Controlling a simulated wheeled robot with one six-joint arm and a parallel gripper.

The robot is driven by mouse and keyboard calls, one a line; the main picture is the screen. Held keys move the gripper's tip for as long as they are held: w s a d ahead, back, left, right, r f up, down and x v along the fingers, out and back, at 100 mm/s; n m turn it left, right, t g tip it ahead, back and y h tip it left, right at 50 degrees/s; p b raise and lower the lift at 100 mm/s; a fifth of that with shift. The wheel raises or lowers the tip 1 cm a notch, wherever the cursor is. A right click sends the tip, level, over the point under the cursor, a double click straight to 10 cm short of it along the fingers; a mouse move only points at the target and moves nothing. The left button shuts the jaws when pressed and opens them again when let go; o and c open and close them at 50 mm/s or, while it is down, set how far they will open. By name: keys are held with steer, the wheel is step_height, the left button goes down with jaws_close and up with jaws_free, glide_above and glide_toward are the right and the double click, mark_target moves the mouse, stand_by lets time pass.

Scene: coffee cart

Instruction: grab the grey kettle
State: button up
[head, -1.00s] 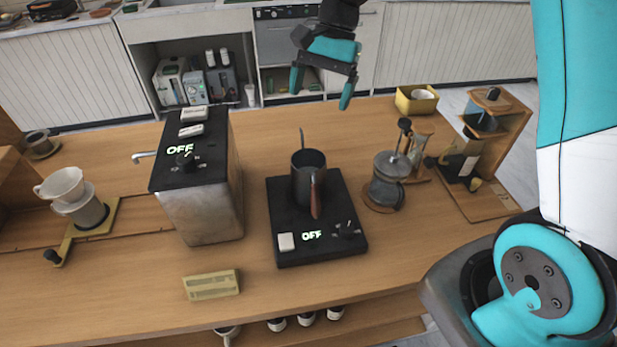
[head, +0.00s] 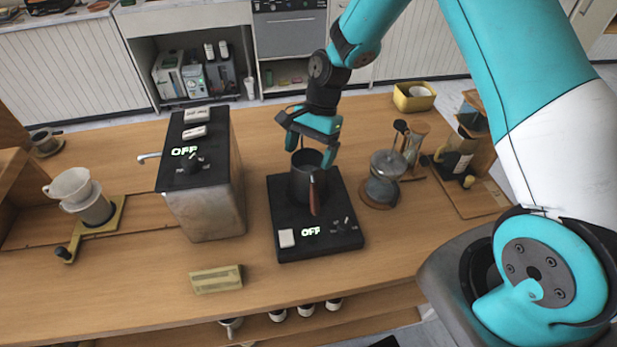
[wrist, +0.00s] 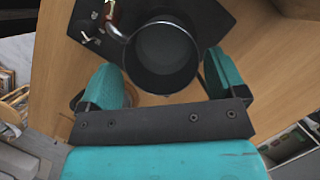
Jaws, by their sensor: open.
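The grey kettle (head: 305,184) stands upright on the black hot plate (head: 290,243), its brown handle toward the front and its spout toward the back. My gripper (head: 309,158) is open, just above and behind the kettle's rim in the head view. In the wrist view the kettle (wrist: 163,58) shows its open, empty-looking top beyond the two teal fingers, with the handle at upper left. My gripper (wrist: 163,85) has one finger on each side of the kettle's near part. I cannot tell whether the fingers touch it.
A boxy machine (head: 210,205) marked OFF stands left of the hot plate. A glass French press (head: 383,180) is close on the right. A yellow box (head: 414,100) sits at the back right. A small tan block (head: 216,280) lies in front. The front right counter is clear.

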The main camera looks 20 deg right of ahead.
mark_target(304, 168)
steer(key=p+x, duration=0.2)
steer(key=x, duration=0.1)
steer(key=shift+s+a+f, duration=0.2)
steer(key=shift+s+a, duration=0.05)
steer(key=shift+a, duration=0.05)
steer(key=shift+a+f, duration=0.1)
steer(key=shift+f, duration=0.4)
steer(key=c, duration=0.9)
steer(key=shift+r, duration=0.1)
